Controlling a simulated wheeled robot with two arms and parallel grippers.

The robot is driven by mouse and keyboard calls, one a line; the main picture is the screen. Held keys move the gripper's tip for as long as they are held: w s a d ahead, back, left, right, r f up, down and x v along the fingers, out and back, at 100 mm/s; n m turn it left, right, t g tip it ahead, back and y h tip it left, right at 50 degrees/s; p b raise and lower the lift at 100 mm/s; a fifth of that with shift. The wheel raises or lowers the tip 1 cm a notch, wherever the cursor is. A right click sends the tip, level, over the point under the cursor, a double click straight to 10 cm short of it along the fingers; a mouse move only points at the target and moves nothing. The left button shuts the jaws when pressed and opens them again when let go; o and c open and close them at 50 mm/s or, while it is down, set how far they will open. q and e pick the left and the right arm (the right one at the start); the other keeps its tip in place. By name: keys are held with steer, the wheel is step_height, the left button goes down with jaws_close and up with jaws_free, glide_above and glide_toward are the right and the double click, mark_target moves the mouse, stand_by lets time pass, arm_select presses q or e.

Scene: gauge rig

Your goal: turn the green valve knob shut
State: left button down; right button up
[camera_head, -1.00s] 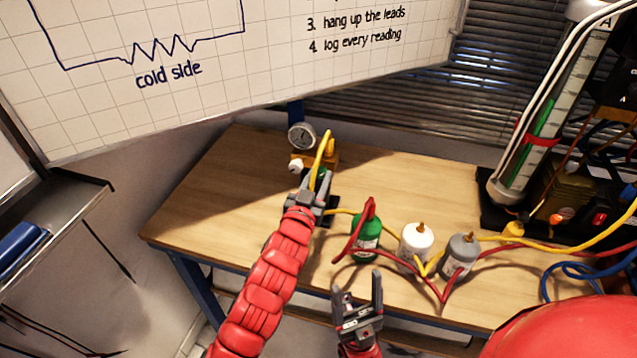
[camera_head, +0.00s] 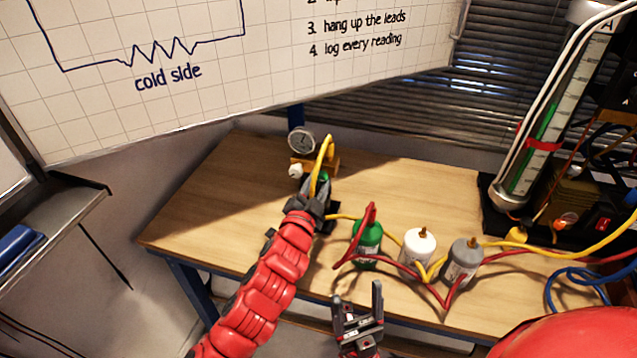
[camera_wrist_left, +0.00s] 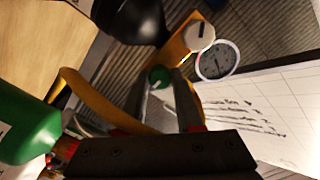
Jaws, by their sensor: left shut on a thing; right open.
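My left gripper (camera_head: 320,184) is shut on the knob. In the left wrist view the green knob (camera_wrist_left: 158,76) shows between the two fingers (camera_wrist_left: 163,88). How far the knob is turned cannot be told. My right gripper (camera_head: 358,300) is open and empty, low in front of the bench's front edge.
A gauge (camera_head: 301,139) and a white knob (camera_head: 295,171) stand beside the valve. A yellow hose (camera_head: 321,165) arches close over my left gripper. Green (camera_head: 367,246), white (camera_head: 417,252) and grey (camera_head: 462,263) bottles with leads stand to the right. The bench's left part (camera_head: 220,205) is clear.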

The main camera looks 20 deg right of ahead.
stand_by(0.5)
arm_select(q)
steer(key=c, duration=0.6)
jaws_free()
steer(key=shift+o, duration=0.2)
steer(key=shift+s+a+f, duration=0.1)
steer(key=shift+s+a, duration=0.15)
steer(key=shift+s, duration=0.1)
steer(key=p+v, duration=0.3)
steer(key=v, duration=1.3)
steer(key=shift+s, duration=0.25)
steer(key=shift+a, duration=0.1)
